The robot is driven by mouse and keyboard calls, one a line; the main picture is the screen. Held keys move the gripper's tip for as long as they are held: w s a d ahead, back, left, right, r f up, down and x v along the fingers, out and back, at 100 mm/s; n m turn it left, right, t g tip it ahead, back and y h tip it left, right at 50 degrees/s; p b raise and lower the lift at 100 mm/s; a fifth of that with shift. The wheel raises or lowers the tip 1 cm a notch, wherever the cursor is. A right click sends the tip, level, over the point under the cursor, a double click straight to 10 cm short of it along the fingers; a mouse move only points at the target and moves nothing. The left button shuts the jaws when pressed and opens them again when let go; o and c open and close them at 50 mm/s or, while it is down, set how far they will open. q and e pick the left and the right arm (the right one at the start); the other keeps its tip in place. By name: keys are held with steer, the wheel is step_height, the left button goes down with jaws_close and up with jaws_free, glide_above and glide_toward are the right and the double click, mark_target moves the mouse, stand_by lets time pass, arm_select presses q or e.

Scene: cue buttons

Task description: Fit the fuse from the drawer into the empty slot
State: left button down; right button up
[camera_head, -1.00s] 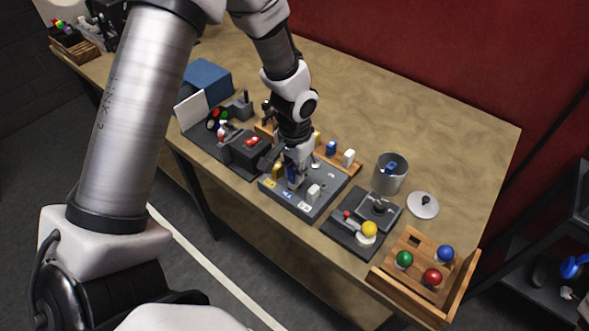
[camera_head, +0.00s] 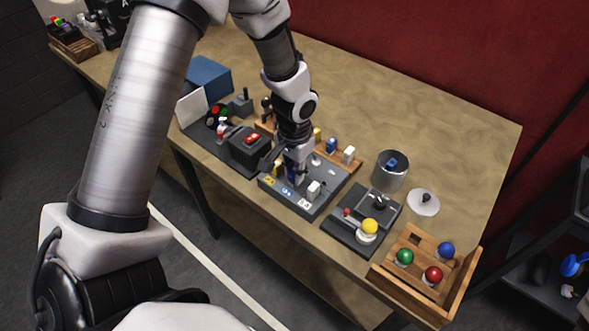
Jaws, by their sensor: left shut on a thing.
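A grey fuse panel (camera_head: 322,204) lies near the table's front edge. A yellow fuse (camera_head: 278,168) stands at its left and a white fuse (camera_head: 313,188) at its right. Coloured labels run along its front edge. My left gripper (camera_head: 294,172) points down over the panel between these two fuses. It is shut on a blue fuse (camera_head: 293,179), low at the panel's middle. The jaws hide most of this fuse, and I cannot tell whether it is seated in the slot. My right gripper is not in view. I cannot make out a drawer clearly.
A wooden rack (camera_head: 340,163) with yellow, blue and white pieces stands behind the panel. A dark box with a red top (camera_head: 250,147) is to the left. To the right are a joystick panel (camera_head: 344,236), a metal cup (camera_head: 389,178), a lid (camera_head: 424,202) and a wooden tray (camera_head: 402,284) with coloured balls.

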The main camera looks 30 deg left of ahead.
arm_select(q)
steer(key=shift+f+b, duration=0.35)
steer(key=shift+f, duration=0.3)
stand_by(0.4)
steer(key=c, duration=0.9)
jaws_free()
steer(key=shift+o, duration=0.2)
step_height(320, 180, up, 7)
steer(key=p, duration=0.6)
steer(key=shift+r, duration=0.1)
